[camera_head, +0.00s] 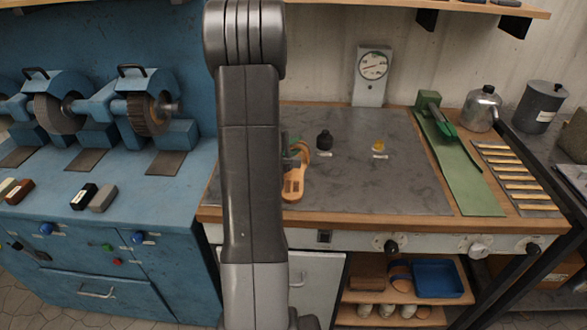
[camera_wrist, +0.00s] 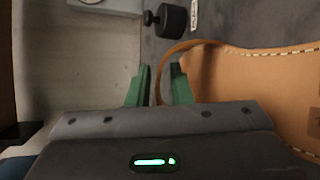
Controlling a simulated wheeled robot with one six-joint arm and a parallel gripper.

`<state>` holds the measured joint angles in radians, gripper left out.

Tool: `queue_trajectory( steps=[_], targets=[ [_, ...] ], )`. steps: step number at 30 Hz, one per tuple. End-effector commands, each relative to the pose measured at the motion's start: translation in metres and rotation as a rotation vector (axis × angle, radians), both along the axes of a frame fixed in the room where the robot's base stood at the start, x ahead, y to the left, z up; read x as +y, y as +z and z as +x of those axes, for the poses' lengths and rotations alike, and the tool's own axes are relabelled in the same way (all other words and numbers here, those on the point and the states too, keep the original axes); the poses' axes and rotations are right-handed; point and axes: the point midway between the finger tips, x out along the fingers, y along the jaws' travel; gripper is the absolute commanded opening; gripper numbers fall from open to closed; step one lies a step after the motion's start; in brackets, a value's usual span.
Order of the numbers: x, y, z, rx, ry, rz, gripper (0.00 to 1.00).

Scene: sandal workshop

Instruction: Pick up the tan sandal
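The tan sandal (camera_head: 294,184) lies at the left front of the grey work surface, close to the wooden front edge, partly hidden by my arm. In the wrist view its tan leather body with pale stitching (camera_wrist: 235,80) fills the right side. My gripper (camera_wrist: 160,82) has two green fingers with a gap between them. A thin curved tan strap of the sandal runs down into that gap, with a finger on either side. I see clear space beside the strap. In the head view my gripper is mostly hidden behind my arm.
A small black knobbed object (camera_head: 324,141) and a small yellow item (camera_head: 378,147) stand right of the sandal. A dial gauge (camera_head: 372,72) stands at the back. A green strip with a tool (camera_head: 462,175) lies to the right. Blue grinding machines (camera_head: 145,105) are at left.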

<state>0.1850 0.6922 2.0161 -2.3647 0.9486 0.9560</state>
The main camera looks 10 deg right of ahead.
Motion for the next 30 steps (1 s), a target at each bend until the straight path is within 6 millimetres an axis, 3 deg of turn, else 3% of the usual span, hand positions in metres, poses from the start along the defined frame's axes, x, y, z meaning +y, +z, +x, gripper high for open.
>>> queue_trajectory(
  steps=[3,16,30],
  targets=[
    [0.000,0.000,0.000,0.000,0.000,0.000,0.00],
    [0.000,0.007,0.000,-0.003,0.000,0.000,0.00],
    [0.000,0.079,0.000,-0.006,0.001,0.000,0.00]
  ],
)
